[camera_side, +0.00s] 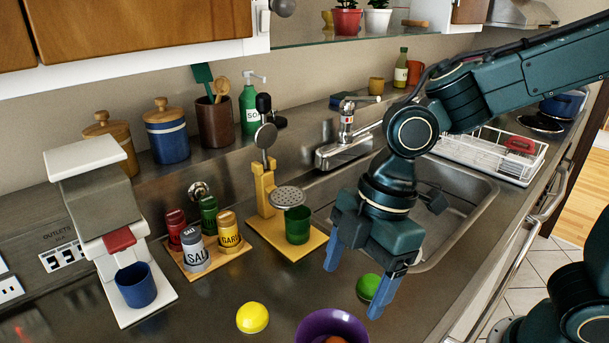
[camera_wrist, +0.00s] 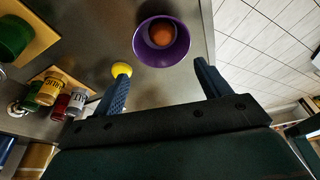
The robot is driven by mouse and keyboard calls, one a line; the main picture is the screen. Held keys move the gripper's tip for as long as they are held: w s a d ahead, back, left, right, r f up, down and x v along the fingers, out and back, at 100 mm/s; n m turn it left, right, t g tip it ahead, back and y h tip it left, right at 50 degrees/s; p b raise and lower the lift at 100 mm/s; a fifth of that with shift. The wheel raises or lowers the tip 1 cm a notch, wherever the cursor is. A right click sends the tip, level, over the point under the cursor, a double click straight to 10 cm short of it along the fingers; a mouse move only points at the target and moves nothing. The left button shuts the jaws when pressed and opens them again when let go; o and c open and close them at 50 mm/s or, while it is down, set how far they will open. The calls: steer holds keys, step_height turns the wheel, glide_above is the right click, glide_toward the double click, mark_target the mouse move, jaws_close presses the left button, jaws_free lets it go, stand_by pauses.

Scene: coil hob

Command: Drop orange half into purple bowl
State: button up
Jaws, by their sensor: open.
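The purple bowl (camera_side: 308,327) stands on the counter at the bottom edge of the side view, partly cut off. It shows whole in the wrist view (camera_wrist: 176,57). The orange half (camera_wrist: 162,34) lies inside the bowl; only a sliver of it (camera_side: 336,340) shows in the side view. My gripper (camera_side: 353,288) is above the counter near the bowl, fingers pointing down, open and empty. In the wrist view its two blue fingers (camera_wrist: 161,66) are spread wide apart, with the bowl showing beyond and between them.
A yellow lemon-like piece (camera_side: 252,318) and a green lime-like piece (camera_side: 368,287) lie on the counter near the bowl. Spice jars (camera_side: 196,250), a green cup (camera_side: 298,225) and a coffee machine (camera_side: 108,225) stand to the left. The sink (camera_side: 455,215) is behind my gripper.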

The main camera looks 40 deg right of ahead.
steer(key=v, duration=1)
steer(key=shift+d+r, duration=0.15)
steer(key=shift+d, duration=0.05)
steer(key=s+d+f+m+t+h, duration=0.1)
steer(key=s+d+m+t, duration=0.1)
steer(key=d+m, duration=0.6)
steer(key=s+d+f+m+t+h, duration=0.2)
steer(key=s+d+m+t, duration=0.1)
steer(key=d+m, duration=0.4)
steer(key=shift+s+d+m, duration=0.4)
steer(key=shift+s+d, duration=0.45)
